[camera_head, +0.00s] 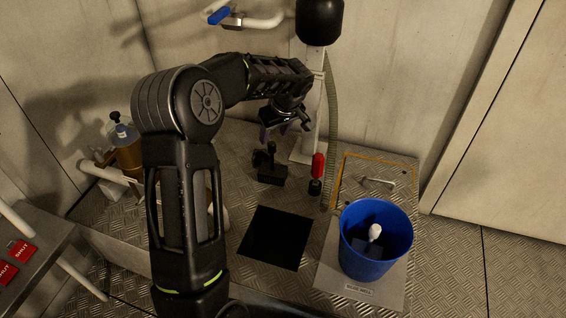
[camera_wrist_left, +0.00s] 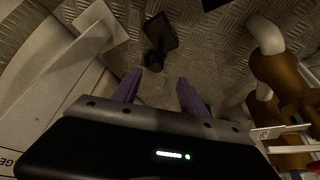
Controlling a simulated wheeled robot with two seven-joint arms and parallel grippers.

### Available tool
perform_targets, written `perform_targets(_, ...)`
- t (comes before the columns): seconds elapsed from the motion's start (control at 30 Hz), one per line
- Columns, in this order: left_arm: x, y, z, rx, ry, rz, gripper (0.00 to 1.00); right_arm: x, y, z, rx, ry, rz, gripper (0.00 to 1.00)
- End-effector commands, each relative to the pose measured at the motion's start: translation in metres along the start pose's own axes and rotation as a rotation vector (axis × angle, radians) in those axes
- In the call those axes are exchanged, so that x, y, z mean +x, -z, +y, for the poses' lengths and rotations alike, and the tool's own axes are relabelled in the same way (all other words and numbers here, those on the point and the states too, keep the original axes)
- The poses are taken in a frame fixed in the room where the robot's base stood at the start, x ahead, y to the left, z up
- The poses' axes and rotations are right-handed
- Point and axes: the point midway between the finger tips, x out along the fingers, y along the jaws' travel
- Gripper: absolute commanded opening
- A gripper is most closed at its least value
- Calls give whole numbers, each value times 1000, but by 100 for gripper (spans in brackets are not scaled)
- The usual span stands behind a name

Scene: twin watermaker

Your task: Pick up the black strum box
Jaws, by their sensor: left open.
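The black strum box (camera_head: 271,174) stands on the metal tread-plate floor, a small dark block with a stub rising from it. It also shows in the left wrist view (camera_wrist_left: 160,38), beyond the fingertips and near the top middle. My left gripper (camera_head: 284,128) is above and slightly behind the box in the head view. Its purple fingers are open and empty in the left wrist view (camera_wrist_left: 158,90), with a gap between them and the box. My right gripper is in neither view.
A black square (camera_head: 275,238) lies in front of the box. A blue bucket (camera_head: 351,258) stands at the right. A red-handled item (camera_head: 317,168) and a white post stand right of the box. A brown-bodied fitting (camera_head: 128,158) with pipework is at the left.

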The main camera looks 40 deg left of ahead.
Motion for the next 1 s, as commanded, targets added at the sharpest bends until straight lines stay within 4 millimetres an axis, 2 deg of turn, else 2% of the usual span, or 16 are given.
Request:
perform_targets(0.37, 1, -1, 0, 2, -1, -1, 51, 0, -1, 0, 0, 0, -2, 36)
perform_targets(0.63, 25, -2, 0, 3, 0, -2, 51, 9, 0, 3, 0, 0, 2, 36)
perform_targets(1.0, 29, -1, 1, 2, -1, -2, 51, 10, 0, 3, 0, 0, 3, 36)
